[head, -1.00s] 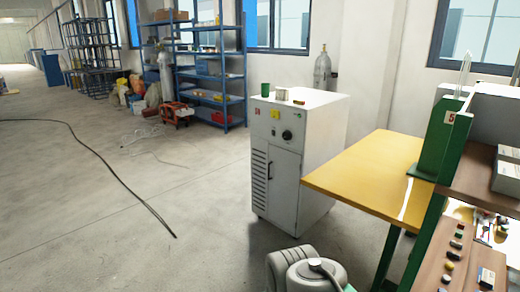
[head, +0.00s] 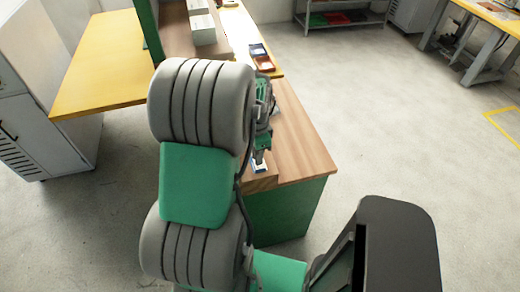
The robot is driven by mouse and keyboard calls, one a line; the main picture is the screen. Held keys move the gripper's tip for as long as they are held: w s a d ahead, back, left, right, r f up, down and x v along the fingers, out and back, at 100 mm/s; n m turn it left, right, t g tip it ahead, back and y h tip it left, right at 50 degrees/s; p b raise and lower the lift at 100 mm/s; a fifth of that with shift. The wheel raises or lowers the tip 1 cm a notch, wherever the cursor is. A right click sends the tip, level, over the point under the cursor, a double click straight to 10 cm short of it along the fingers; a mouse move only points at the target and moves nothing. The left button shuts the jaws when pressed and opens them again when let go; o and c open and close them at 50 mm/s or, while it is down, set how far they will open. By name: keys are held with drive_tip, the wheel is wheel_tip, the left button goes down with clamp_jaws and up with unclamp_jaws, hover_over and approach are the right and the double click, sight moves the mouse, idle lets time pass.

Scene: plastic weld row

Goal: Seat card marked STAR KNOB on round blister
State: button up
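My gripper (head: 262,155) shows small beyond my arm in the head view, pointing down over the near part of a wooden bench top (head: 300,150). A small white and blue piece (head: 258,168) lies at or just below its fingertips, on or beside a wooden block. I cannot read any mark on it, so I cannot tell whether it is the card marked STAR KNOB. It is too small to tell whether the fingers touch or hold it. I cannot make out a round blister; my arm hides much of the bench's left side.
A dark tray (head: 258,50) and an orange-brown tray (head: 264,64) sit farther back on the bench, near white boxes (head: 204,28). A yellow table (head: 105,65) and a white cabinet (head: 45,100) stand left. The floor to the right is open.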

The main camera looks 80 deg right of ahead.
sight(261, 169)
drive_tip(key=shift+s+d+f+m, duration=0.2)
drive_tip(key=shift+s+d+m, duration=0.3)
drive_tip(key=shift+m, duration=0.1)
drive_tip(key=shift+f, duration=0.25)
wheel_tip(261, 169, down, 6)
drive_tip(key=b, duration=0.5)
drive_tip(key=shift+f, duration=0.2)
drive_tip(key=shift+r, duration=0.1)
drive_tip(key=shift+c, duration=0.5)
clamp_jaws()
